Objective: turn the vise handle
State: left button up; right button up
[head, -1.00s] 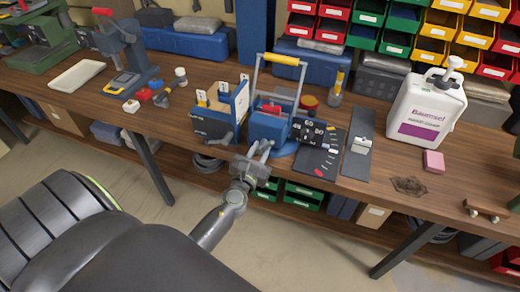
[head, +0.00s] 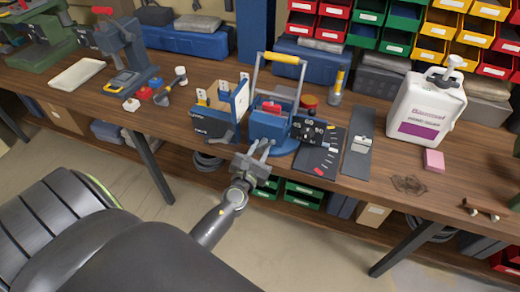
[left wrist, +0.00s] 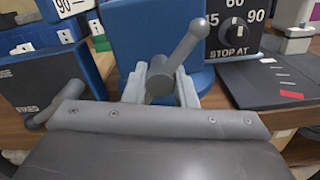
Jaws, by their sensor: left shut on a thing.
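The blue vise (head: 268,124) stands on the front edge of the workbench, with a tall hoop with a yellow grip above it. Its grey handle shows large in the left wrist view (left wrist: 189,45), a bar slanting up to the right from a round hub. My left gripper (head: 260,150) is in front of the vise and shut on the handle at its hub. Its pale fingers (left wrist: 160,82) lie on both sides of the hub, and the hub hides part of them. My right gripper is in neither view.
A dial panel (head: 312,130) marked "STOP AT" stands right of the vise. A blue board stand (head: 222,118) marked "FIXED" is close on the left. A dark strip (head: 357,145) and a white soap jug (head: 424,110) are farther right.

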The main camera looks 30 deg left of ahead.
pick_arm(q)
jog(key=shift+s+f, duration=0.15)
jog(key=shift+f, duration=0.1)
jog(key=o, duration=0.6)
jog(key=shift+c, duration=0.2)
jog(key=o, duration=0.4)
jog(key=shift+r, duration=0.25)
jog(key=shift+s+d+f, duration=0.1)
jog(key=shift+s+d, duration=0.1)
jog(key=shift+s, duration=0.3)
jog(key=shift+b+v, duration=3.05)
jog(key=shift+v, duration=5.15)
jog(key=shift+a, duration=0.1)
